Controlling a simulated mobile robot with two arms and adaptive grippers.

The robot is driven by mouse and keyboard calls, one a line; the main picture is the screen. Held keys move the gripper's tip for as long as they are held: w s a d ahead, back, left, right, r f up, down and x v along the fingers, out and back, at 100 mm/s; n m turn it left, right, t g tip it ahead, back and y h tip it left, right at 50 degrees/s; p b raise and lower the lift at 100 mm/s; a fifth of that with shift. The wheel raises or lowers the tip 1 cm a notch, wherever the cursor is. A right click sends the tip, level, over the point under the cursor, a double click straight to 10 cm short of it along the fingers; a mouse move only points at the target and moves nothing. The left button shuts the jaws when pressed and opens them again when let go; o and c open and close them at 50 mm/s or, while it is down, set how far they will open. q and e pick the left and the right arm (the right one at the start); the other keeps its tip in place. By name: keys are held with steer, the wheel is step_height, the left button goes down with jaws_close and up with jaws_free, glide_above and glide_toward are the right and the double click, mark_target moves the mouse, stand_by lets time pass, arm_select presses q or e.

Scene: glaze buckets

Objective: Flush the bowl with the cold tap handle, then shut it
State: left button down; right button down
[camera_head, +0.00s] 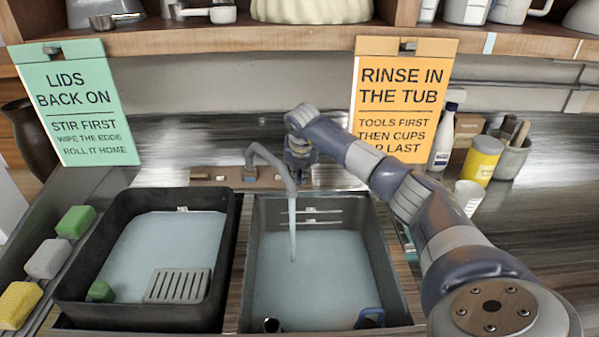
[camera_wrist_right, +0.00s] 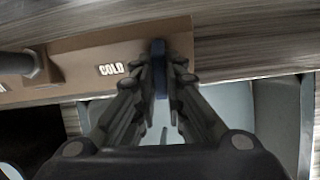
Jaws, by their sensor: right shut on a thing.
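My right gripper (camera_head: 299,158) is at the tap behind the right basin. In the right wrist view, its fingers (camera_wrist_right: 159,88) are shut on the blue cold tap handle (camera_wrist_right: 159,58), beside a "COLD" label (camera_wrist_right: 111,70) on the brown tap plate. The grey curved spout (camera_head: 268,158) hangs over the right basin (camera_head: 384,235), the bowl under it. A stream of water (camera_head: 293,232) runs from the spout into it, and pale blue-grey water stands inside. My gripper hides most of the handle in the head view. My left gripper is out of view.
A black tub (camera_head: 75,296) with water, a grey grate (camera_head: 178,286) and a green sponge stands left. Several sponges line the far left. An orange sign (camera_head: 404,75) hangs behind my arm. A white cup (camera_head: 468,193), yellow jar (camera_head: 482,160) and bottle stand right.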

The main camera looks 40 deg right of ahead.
steer(key=shift+r+n, duration=0.1)
steer(key=shift+n, duration=0.5)
steer(key=c, duration=1.7)
jaws_free()
steer(key=shift+o, duration=0.2)
steer(key=v, duration=1.2)
steer(key=shift+w+a, duration=0.1)
steer(key=shift+a, duration=0.05)
